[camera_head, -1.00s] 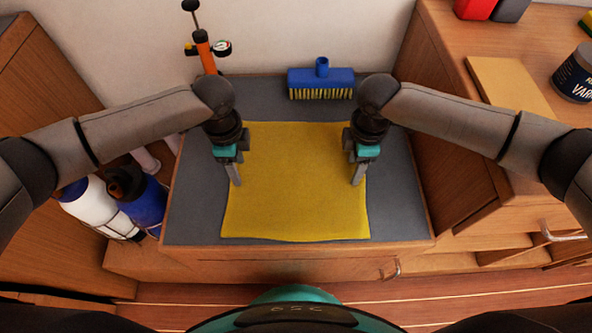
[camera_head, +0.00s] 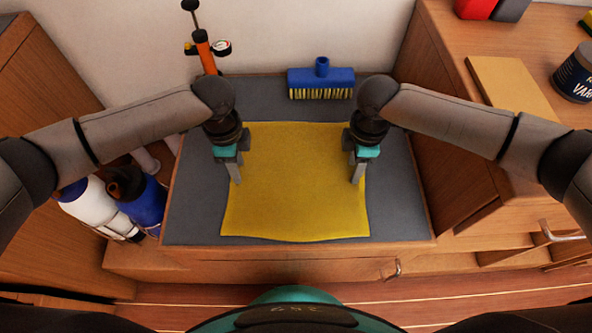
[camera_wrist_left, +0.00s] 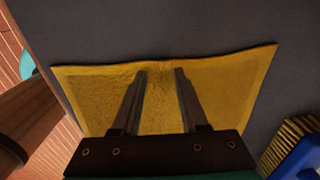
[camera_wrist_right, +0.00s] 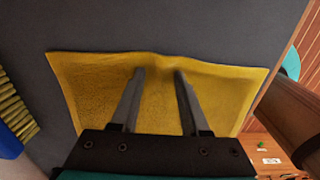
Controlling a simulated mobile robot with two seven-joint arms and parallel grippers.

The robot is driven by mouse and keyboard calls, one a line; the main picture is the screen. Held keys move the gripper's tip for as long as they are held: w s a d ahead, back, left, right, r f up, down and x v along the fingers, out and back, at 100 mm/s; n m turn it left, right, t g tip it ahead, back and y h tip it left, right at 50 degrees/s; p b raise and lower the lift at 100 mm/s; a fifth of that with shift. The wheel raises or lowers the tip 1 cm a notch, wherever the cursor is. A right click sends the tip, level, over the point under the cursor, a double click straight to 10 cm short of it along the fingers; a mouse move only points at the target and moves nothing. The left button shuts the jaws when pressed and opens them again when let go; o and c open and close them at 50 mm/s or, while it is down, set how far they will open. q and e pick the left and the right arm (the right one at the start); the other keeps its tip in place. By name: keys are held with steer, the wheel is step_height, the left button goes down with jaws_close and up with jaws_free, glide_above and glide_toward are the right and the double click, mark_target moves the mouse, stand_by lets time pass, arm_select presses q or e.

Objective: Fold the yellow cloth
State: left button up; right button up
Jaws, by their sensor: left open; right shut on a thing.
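The yellow cloth (camera_head: 295,190) lies spread flat on the grey top of a low cabinet. My left gripper (camera_head: 236,181) is at the cloth's left edge with its fingers apart. In the left wrist view the open fingers (camera_wrist_left: 162,75) are over the cloth (camera_wrist_left: 225,90), near a slight ridge at its edge. My right gripper (camera_head: 357,180) is at the cloth's right edge, shut on the cloth. In the right wrist view the fingers (camera_wrist_right: 159,73) have cloth between them, and the cloth (camera_wrist_right: 90,85) ripples at the edge there.
A blue brush (camera_head: 321,80) stands behind the cloth near the wall. An orange pump (camera_head: 205,52) is at the back left. Bottles (camera_head: 140,195) stand low at left. A wooden counter (camera_head: 440,50) rises at right. Grey top (camera_head: 195,220) is free around the cloth.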

arm_select(q)
steer(key=c, duration=0.6)
arm_select(e)
steer(key=shift+f, duration=0.1)
steer(key=c, duration=0.6)
steer(key=shift+s, duration=0.1)
